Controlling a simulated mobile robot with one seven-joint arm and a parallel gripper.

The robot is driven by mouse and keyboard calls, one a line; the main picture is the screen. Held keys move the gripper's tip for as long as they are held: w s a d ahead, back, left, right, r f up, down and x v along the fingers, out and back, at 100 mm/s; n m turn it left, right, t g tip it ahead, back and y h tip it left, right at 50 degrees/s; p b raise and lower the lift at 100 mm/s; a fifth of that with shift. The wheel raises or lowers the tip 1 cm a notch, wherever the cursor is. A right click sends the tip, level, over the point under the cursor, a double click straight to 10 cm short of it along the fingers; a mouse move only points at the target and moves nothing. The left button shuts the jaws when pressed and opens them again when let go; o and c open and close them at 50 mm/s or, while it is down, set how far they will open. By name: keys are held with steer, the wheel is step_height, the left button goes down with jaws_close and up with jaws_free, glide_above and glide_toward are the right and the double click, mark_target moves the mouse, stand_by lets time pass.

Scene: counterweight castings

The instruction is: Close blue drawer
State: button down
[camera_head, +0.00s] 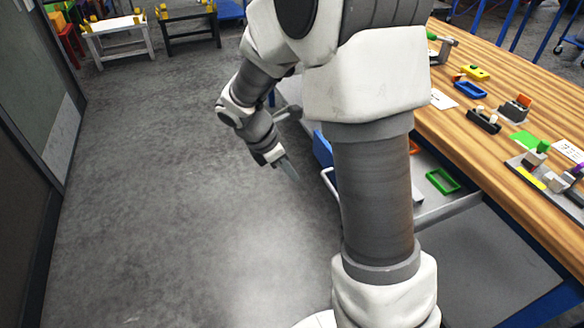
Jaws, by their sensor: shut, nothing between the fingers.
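A blue drawer (322,149) shows as a narrow blue panel just left of my arm, below the wooden workbench. A pale curved handle (329,185) shows beside it. My arm covers much of the drawer. A grey open drawer interior shows to the right of my arm, with a green frame (443,180) in it; I cannot tell if it belongs to the blue front. My gripper (291,172) is shut and empty, pointing down over the floor, left of the blue panel and apart from it in the picture.
The wooden workbench (470,120) on the right carries small coloured parts, a blue tray (469,89) and papers. Open grey floor (180,200) lies left of my arm. A dark door stands along the left edge. A white bench (118,37) and black bench (189,27) stand at the back.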

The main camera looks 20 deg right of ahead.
steer(key=d+f+b, duration=0.2)
steer(key=d+f, duration=0.3)
steer(key=d, duration=0.2)
steer(key=shift+w+f, duration=0.2)
steer(key=shift+f, duration=0.15)
steer(key=d+p, duration=0.4)
steer(key=d, duration=0.6)
steer(key=d+p, duration=0.4)
steer(key=d, duration=0.6)
steer(key=w+d+p, duration=0.1)
steer(key=d+p, duration=0.3)
steer(key=d, duration=0.6)
